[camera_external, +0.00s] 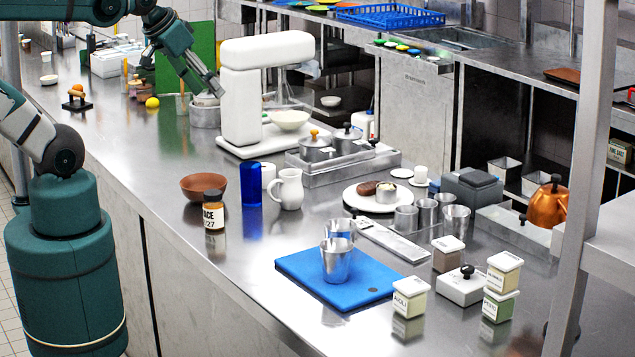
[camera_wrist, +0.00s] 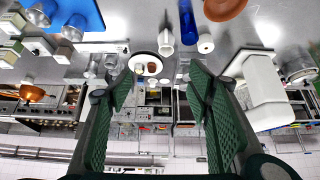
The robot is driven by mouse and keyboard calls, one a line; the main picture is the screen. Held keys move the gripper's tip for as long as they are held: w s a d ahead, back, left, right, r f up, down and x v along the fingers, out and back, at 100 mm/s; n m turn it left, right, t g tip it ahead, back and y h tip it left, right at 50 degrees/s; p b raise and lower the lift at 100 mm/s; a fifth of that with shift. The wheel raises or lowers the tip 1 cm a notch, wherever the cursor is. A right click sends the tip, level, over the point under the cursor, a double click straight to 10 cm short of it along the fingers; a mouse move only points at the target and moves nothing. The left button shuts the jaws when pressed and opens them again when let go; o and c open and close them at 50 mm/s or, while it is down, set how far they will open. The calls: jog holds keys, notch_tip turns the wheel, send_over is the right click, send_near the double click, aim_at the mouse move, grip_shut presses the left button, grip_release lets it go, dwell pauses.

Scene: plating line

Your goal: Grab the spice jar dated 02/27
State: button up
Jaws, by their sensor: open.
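A spice jar (camera_external: 213,213) with an orange-brown body and a pale label stands upright on the steel counter in the external view. Its label reads partly "ACE" and "/27"; the rest of the date is turned out of sight. It stands in front of a brown bowl and left of a blue cup. I cannot make it out in the wrist view. My gripper (camera_external: 214,88) is up at the back left, near the white stand mixer and well away from the jar. In the wrist view its two green fingers (camera_wrist: 160,68) are wide apart with nothing held between them.
The brown bowl (camera_external: 206,187), blue cup (camera_external: 251,186) and white pitcher (camera_external: 288,190) crowd the jar's back and right. Square labelled containers (camera_external: 410,298) stand at the front right, near a blue board (camera_external: 300,266) with metal cups. Counter left of the jar is clear.

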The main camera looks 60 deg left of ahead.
jog(key=r, duration=0.1)
jog(key=n+h+b, duration=1)
jog(key=n+b, duration=0.7)
jog(key=n, duration=0.3)
send_over(205, 192)
jog(key=d, duration=0.2)
notch_tip(205, 192, down, 5)
jog(key=s+a+r+n+t+h+b, duration=0.2)
jog(key=s+a+r+n+h+b, duration=0.1)
jog(key=a+r+n+b, duration=0.3)
jog(key=shift+m, duration=0.6)
jog(key=f, duration=2)
jog(key=a+f, duration=0.1)
jog(key=f, duration=1)
jog(key=shift+w+a+f, duration=0.1)
jog(key=shift+w, duration=0.05)
